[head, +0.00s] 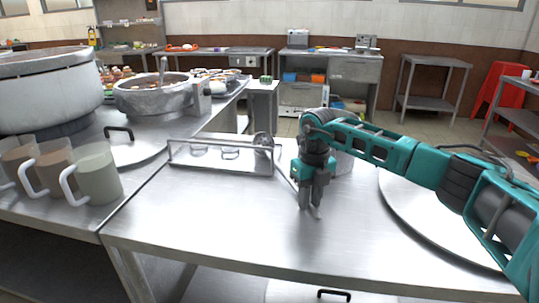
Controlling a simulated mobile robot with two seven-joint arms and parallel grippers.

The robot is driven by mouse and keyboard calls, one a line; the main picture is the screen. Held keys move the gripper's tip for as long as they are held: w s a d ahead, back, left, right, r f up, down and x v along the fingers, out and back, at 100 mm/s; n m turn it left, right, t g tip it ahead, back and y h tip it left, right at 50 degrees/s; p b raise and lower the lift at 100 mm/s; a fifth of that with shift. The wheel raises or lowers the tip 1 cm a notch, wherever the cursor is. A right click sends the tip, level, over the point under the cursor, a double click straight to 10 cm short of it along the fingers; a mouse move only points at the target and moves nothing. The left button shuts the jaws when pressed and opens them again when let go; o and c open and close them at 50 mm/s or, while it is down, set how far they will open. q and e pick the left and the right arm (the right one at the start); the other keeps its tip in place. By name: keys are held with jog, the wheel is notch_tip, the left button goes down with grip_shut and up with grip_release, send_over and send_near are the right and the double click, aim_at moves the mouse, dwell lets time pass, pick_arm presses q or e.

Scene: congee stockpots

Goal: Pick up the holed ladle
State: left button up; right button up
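A metal ladle-like utensil (263,141) sits at the right end of a shallow metal tray (190,161) on the steel table. Its round head shows, but it is too small to make out holes. A thin handle seems to run from it down right toward my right gripper. My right gripper (311,211) points down over the table, just right of the tray. Its two fingers look close together; I cannot tell whether they hold the handle. My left gripper is not in view.
A large pot (48,95), a smaller pot (153,97) and several mugs (95,174) stand at the left. A round lid (425,212) lies under my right arm. The table's front middle (220,220) is clear.

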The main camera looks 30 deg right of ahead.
grip_shut()
dwell(1.0)
